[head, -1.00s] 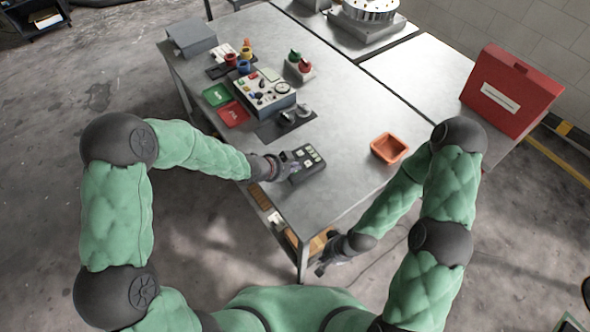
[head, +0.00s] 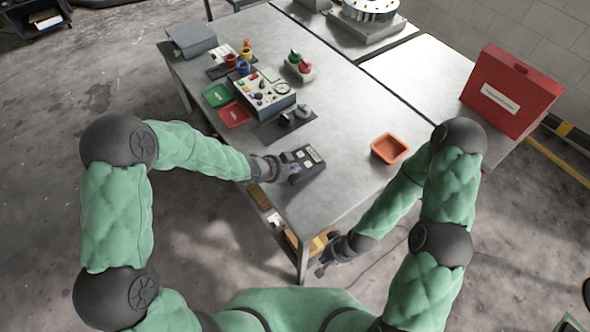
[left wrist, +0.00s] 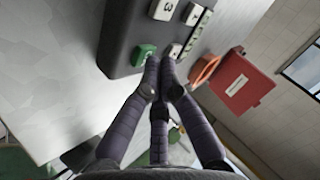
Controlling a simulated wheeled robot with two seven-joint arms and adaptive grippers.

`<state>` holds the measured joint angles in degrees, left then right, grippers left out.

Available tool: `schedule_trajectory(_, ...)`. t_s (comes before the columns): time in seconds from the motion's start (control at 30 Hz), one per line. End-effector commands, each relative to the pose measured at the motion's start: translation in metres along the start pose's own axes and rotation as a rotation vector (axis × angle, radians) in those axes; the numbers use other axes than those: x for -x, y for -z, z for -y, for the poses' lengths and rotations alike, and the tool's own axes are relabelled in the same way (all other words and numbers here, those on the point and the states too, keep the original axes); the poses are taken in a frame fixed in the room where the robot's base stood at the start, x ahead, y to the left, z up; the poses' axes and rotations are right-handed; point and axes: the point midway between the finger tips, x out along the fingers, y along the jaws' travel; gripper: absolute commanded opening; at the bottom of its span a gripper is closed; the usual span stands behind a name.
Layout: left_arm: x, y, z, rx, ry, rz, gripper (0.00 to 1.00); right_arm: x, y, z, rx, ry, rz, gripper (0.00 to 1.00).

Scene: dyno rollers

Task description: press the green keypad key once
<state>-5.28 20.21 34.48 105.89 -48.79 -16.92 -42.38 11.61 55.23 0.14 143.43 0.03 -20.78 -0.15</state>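The dark keypad (head: 313,165) lies on the near end of the grey bench in the head view. In the left wrist view the keypad (left wrist: 122,38) fills the upper middle, with its green key (left wrist: 143,54) at its lower edge and pale keys above and to the right. My left gripper (head: 288,170) is over the keypad's left side. In the wrist view its fingertips (left wrist: 161,66) are drawn together, empty, right at the green key's right side and partly over it. I cannot tell whether they touch it. My right gripper (head: 323,262) hangs low beside the bench's front corner; its fingers are too small to read.
An orange tray (head: 389,148) stands right of the keypad. A control box (head: 265,98), a red tray (head: 233,114) and a green tray (head: 216,95) are farther back. A red case (head: 511,90) is at the right. The bench between keypad and orange tray is clear.

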Motion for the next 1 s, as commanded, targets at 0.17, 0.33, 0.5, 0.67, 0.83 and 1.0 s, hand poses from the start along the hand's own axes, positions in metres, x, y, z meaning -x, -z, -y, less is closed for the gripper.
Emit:
schedule_trajectory(0.17, 0.007, 0.006, 0.005, -0.001, 0.0, 0.0, 0.0, 0.009, 0.0, 0.003, 0.0, 0.0, 0.0, 0.0)
schedule_trajectory(0.33, 0.008, 0.006, 0.006, 0.0, 0.0, 0.0, 0.0, 0.009, 0.0, 0.003, 0.0, 0.0, 0.0, 0.0)
schedule_trajectory(0.5, 0.008, 0.006, 0.006, 0.0, 0.0, 0.0, 0.0, 0.009, 0.0, 0.003, 0.0, 0.0, 0.0, 0.0)
schedule_trajectory(0.67, 0.011, 0.008, 0.008, -0.001, 0.001, 0.0, 0.0, 0.013, -0.001, 0.005, 0.0, 0.0, 0.0, 0.0)
schedule_trajectory(0.83, 0.022, 0.016, 0.016, -0.001, 0.001, -0.001, 0.0, 0.025, -0.001, 0.009, 0.0, 0.0, 0.0, 0.0)
schedule_trajectory(1.0, 0.032, 0.024, 0.024, -0.001, 0.001, -0.001, 0.0, 0.038, -0.001, 0.013, 0.0, 0.0, 0.0, 0.0)
